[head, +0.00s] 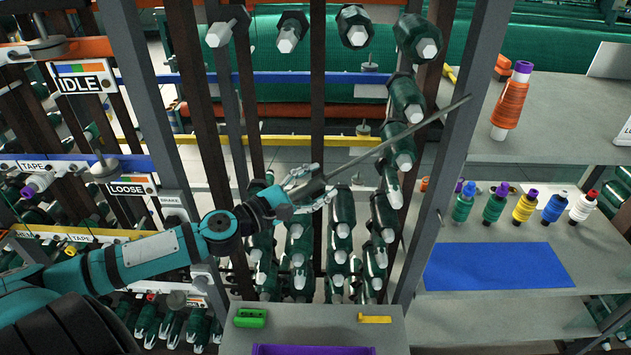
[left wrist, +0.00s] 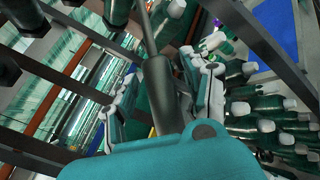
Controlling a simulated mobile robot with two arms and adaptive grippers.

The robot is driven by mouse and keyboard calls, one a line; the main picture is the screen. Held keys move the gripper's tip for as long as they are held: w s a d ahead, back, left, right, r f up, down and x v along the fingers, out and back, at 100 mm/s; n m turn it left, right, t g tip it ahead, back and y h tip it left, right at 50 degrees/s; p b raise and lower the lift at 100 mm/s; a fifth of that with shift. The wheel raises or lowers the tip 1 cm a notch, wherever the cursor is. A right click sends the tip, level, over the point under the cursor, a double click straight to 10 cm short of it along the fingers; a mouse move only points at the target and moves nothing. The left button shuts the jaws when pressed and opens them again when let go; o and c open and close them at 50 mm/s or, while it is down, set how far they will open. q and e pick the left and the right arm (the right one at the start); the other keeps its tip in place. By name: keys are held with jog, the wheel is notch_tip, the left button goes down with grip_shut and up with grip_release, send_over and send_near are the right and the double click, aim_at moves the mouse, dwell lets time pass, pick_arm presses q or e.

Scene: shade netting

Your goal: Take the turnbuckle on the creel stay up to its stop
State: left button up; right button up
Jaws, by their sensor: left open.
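The creel stay (head: 400,136) is a thin grey rod slanting from the upper right down to my left gripper (head: 316,185). The turnbuckle (head: 305,191) is a dark grey sleeve at the rod's lower end, partly hidden by the fingers. In the left wrist view the turnbuckle (left wrist: 162,95) stands between the pale-tipped fingers of my left gripper (left wrist: 163,100), with the thinner stay rod (left wrist: 147,35) running out beyond it. The fingers are open on both sides of the sleeve; whether either touches it I cannot tell. The stop is not clearly seen. My right gripper is not in view.
Green yarn cones (head: 340,225) crowd the rack behind the gripper. A grey upright (head: 445,150) stands right of it. A shelf at the right holds coloured spools (head: 523,207) and a blue mat (head: 498,266). A green block (head: 250,317) lies on the ledge below.

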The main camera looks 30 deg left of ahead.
pick_arm(q)
jog(key=shift+c, duration=0.3)
grip_shut()
jog(key=shift+y, duration=0.3)
